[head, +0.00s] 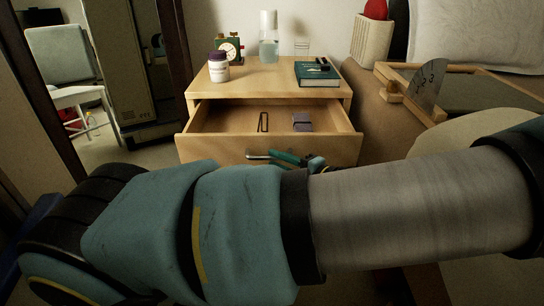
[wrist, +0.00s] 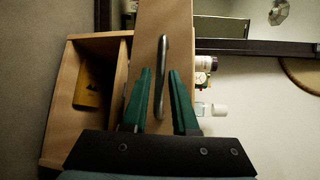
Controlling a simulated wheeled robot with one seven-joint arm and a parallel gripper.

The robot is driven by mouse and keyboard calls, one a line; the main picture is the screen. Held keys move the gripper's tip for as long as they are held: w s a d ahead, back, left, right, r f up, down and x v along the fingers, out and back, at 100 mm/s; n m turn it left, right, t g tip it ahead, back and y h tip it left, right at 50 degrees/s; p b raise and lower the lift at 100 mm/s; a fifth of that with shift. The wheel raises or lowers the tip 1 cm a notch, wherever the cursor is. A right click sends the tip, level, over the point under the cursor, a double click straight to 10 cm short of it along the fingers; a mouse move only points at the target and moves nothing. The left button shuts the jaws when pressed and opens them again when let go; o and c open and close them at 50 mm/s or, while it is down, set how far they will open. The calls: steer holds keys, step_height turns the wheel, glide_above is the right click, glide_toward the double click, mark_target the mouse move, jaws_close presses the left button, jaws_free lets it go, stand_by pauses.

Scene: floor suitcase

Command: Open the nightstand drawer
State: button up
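The wooden nightstand (head: 262,78) stands straight ahead. Its top drawer (head: 348,126) is pulled out, with its inside showing. A metal bar handle (head: 256,155) is on the drawer front. My gripper (head: 298,161) is at the handle, partly hidden behind my arm. In the wrist view, the handle (wrist: 163,65) runs between the two green fingers of my gripper (wrist: 160,76). The fingers are apart, with a visible gap on each side of the handle. The lower part of the nightstand is hidden by my arm in the head view.
A white jar (head: 219,70), clock (head: 229,50), clear bottle (head: 268,40) and dark book (head: 316,74) stand on the nightstand. Small items lie in the drawer. A bed (head: 470,35) is right; a chair (head: 66,60) is far left. A yellow item (wrist: 92,87) lies in the lower compartment.

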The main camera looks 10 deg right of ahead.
steer(key=p+v, duration=0.1)
steer(key=v, duration=0.7)
steer(key=shift+s+p, duration=0.15)
steer(key=shift+p, duration=0.15)
steer(key=shift+d, duration=0.1)
steer(key=w+a+f+n+g+h, duration=0.15)
steer(key=a+n+g, duration=0.45)
steer(key=a+g, duration=0.75)
steer(key=w+a+r+n+t+h, duration=0.2)
steer(key=w+a+r+n+h, duration=0.3)
steer(key=a+r+h, duration=0.4)
step_height(320, 180, up, 34)
steer(key=a+y+p, duration=0.1)
steer(key=p, duration=3.2)
steer(key=shift+s+a+n, duration=0.2)
steer(key=shift+s+n, duration=0.1)
steer(key=shift+s, duration=0.1)
